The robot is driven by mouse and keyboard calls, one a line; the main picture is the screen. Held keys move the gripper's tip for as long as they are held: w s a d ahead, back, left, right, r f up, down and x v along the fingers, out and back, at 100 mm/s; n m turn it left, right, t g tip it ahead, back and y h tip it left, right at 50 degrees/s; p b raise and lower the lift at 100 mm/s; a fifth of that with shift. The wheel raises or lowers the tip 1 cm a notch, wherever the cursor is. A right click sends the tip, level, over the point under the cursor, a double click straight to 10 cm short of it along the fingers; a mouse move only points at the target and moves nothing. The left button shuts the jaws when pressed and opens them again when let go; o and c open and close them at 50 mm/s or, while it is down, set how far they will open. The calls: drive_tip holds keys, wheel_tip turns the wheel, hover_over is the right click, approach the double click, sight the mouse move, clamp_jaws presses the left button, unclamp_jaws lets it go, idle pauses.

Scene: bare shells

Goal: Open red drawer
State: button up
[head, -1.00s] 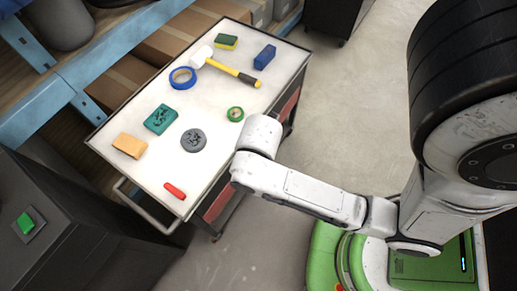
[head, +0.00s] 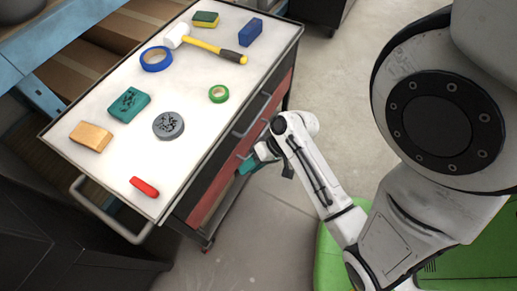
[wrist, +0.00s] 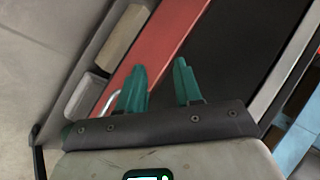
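The red drawer front (head: 207,201) is a long band on the cart's right side, below a dark panel. It also shows in the wrist view (wrist: 175,38), running diagonally beside the dark panel (wrist: 238,52). A pale handle (wrist: 108,102) shows partly in the wrist view, next to the left finger. My gripper (head: 248,166) is beside the drawer side of the cart, below the level of its top. Its two teal fingers (wrist: 158,84) are apart with nothing seen between them. I cannot tell whether they touch the drawer or handle.
The cart's white top (head: 110,85) holds a hammer (head: 210,45), tape rolls, a red object (head: 144,187) and several blocks. A push bar (head: 105,220) sticks out at the cart's near end. Blue shelving (head: 40,98) stands left. Open floor (head: 345,110) lies right of the cart.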

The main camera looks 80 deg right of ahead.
drive_tip(key=s+d+f+m+t+h+b, duration=0.4)
drive_tip(key=d+f+m+b, duration=0.2)
drive_tip(key=d+b, duration=0.1)
drive_tip(key=s+d+f+m+t+h+b, duration=0.4)
drive_tip(key=s+d+f+m+h+b, duration=0.15)
drive_tip(key=d, duration=0.25)
drive_tip(key=shift+y, duration=0.35)
drive_tip(key=b+x, duration=0.1)
drive_tip(key=x, duration=0.4)
drive_tip(key=b+x, duration=0.1)
drive_tip(key=x, duration=0.5)
drive_tip(key=shift+w+a+f, duration=0.1)
drive_tip(key=shift+w+a, duration=0.1)
drive_tip(key=shift+w, duration=0.05)
clamp_jaws()
